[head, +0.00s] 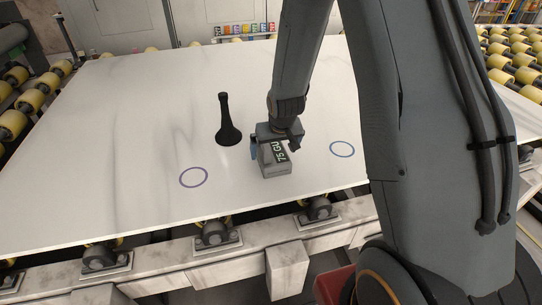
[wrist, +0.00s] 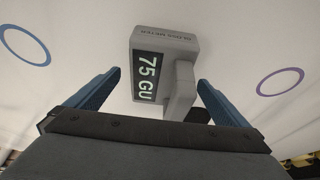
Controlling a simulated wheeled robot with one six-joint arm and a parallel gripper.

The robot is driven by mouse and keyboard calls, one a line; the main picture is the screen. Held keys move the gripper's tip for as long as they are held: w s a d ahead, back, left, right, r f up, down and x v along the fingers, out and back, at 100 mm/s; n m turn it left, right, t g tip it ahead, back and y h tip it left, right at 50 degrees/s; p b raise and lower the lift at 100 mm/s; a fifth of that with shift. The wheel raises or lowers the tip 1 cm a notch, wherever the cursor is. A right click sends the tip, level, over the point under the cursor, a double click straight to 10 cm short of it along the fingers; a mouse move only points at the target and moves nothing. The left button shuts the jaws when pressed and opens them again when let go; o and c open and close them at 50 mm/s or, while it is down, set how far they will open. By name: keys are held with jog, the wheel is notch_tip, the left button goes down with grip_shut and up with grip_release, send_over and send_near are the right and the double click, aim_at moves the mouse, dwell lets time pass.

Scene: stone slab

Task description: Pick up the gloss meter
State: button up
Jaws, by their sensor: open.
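The gloss meter (head: 276,167) is a grey block with a dark display reading "75 GU". It sits on the pale stone slab (head: 110,130), near the slab's front edge, between two drawn circles. In the wrist view the gloss meter (wrist: 165,65) lies ahead of and between my two blue fingers. My gripper (head: 268,148) is at the gloss meter in the head view, partly hidden by my arm. In the wrist view my gripper (wrist: 158,80) is open, with a gap between each finger and the meter. I cannot tell whether anything touches it.
A black flared object (head: 227,122) stands upright on the slab left of the meter. Yellow rollers (head: 35,95) flank the slab. The slab's left part is clear.

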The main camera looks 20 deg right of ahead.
jog(key=shift+w+f+p, duration=0.55)
jog(key=shift+w+f, duration=0.05)
jog(key=shift+f, duration=0.2)
jog(key=shift+w+f+p, duration=0.5)
jog(key=shift+w+f, duration=0.1)
jog(key=shift+f, duration=0.15)
jog(key=shift+w+f, duration=0.3)
jog(key=shift+f, duration=0.25)
jog(key=c, duration=1.6)
jog(key=shift+c, duration=0.2)
jog(key=shift+r, duration=0.15)
